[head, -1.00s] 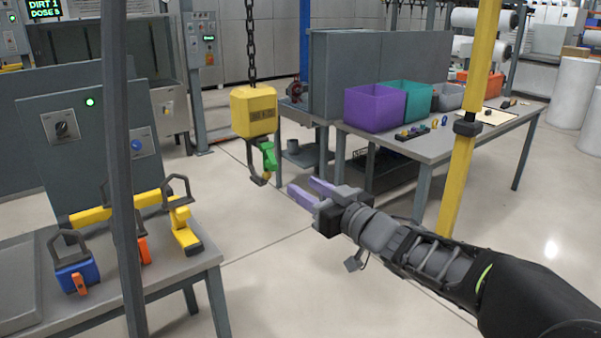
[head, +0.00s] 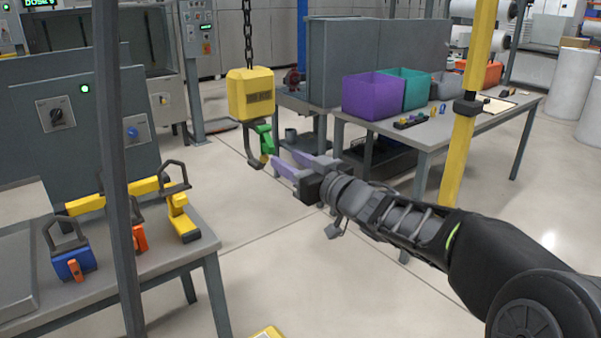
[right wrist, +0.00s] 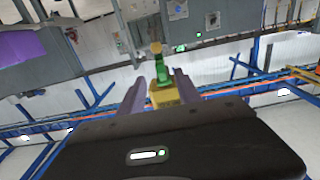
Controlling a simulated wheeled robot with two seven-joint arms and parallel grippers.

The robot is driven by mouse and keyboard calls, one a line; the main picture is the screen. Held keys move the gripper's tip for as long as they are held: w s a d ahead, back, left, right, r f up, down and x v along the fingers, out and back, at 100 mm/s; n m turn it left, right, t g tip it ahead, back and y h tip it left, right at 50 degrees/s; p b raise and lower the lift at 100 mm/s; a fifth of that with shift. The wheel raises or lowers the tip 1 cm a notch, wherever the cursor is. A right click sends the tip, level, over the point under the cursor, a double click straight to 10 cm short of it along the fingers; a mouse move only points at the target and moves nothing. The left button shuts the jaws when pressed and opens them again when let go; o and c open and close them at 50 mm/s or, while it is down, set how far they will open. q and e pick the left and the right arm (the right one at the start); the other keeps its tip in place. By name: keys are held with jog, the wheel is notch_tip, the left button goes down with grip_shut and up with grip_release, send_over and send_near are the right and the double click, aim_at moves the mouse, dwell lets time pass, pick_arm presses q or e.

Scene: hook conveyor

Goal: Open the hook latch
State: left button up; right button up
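The yellow hook block (head: 251,95) hangs from a dark chain in the head view. Below it is a dark hook (head: 252,152) with a green latch (head: 264,138) on its right side. My right gripper (head: 283,162) has purple fingers, spread apart and empty, pointing at the hook from the lower right. In the right wrist view, the green latch (right wrist: 158,72) and the yellow block (right wrist: 164,97) appear in the gap between the fingers. I cannot tell whether a finger touches the latch. My left gripper is not in view.
A table (head: 195,258) at left holds yellow, blue and orange pieces with dark handles. A dark post (head: 117,190) stands in front of it. At right, a workbench (head: 455,130) carries purple, teal and grey bins, with a yellow post (head: 462,150) before it. Floor below the hook is open.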

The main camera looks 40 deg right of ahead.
aim_at(273, 151)
jog(key=shift+w+d, duration=0.1)
jog(key=shift+w, duration=3.2)
jog(key=shift+c, duration=0.3)
grip_shut()
